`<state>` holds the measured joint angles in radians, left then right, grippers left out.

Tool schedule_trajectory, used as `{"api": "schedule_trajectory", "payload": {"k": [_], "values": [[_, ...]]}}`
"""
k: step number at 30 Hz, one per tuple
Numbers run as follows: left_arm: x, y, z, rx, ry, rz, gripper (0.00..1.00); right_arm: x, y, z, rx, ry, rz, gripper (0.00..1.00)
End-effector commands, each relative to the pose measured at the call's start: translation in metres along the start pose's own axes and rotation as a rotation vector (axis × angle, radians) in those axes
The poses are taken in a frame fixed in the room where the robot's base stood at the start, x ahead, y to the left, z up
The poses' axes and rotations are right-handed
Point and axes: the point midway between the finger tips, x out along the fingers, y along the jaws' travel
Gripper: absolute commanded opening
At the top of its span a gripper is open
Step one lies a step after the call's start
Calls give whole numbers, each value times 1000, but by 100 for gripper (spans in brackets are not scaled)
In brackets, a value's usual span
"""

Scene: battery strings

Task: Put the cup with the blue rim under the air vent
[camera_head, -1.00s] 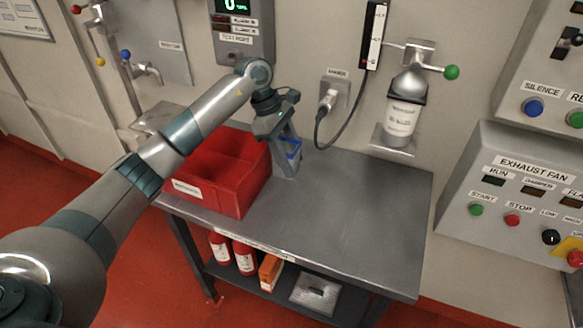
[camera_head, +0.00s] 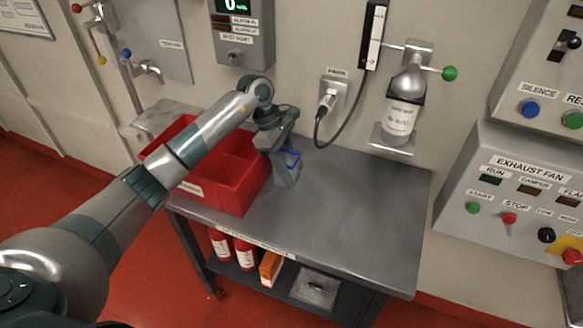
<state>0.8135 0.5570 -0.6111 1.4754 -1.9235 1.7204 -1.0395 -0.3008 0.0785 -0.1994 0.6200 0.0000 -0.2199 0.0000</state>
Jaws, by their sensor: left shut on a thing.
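The cup with the blue rim (camera_head: 287,172) is a grey-blue vessel, slightly tilted in the picture, beside the right wall of the red bin. My left gripper (camera_head: 284,152) is shut on it near its rim, and the fingers partly hide it. I cannot tell whether the cup's base touches the grey table (camera_head: 345,215). No air vent is clearly identifiable. A wall box with a digital display (camera_head: 243,30) has a small round port low on its front. My right gripper is not in view.
The red bin (camera_head: 236,190) fills the table's left part, under my left arm. A dispenser (camera_head: 401,115) and a plugged cable (camera_head: 326,100) are on the wall behind. A fan control panel (camera_head: 520,190) is at right. The table's middle and right are clear.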

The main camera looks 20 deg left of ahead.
Motion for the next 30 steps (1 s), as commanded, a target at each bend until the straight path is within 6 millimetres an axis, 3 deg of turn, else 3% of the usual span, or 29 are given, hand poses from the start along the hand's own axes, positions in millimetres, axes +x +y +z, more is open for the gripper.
{"api": "schedule_trajectory", "payload": {"k": [1,3,18,23,30], "values": [[0,0,0,0,0,0,53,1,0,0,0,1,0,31],[0,0,0,0,0,0,65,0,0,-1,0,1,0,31],[-5,1,1,0,0,2,65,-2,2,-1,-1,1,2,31],[-23,1,0,0,1,3,65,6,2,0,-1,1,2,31],[-66,1,-1,1,2,4,65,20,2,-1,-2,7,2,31]]}}
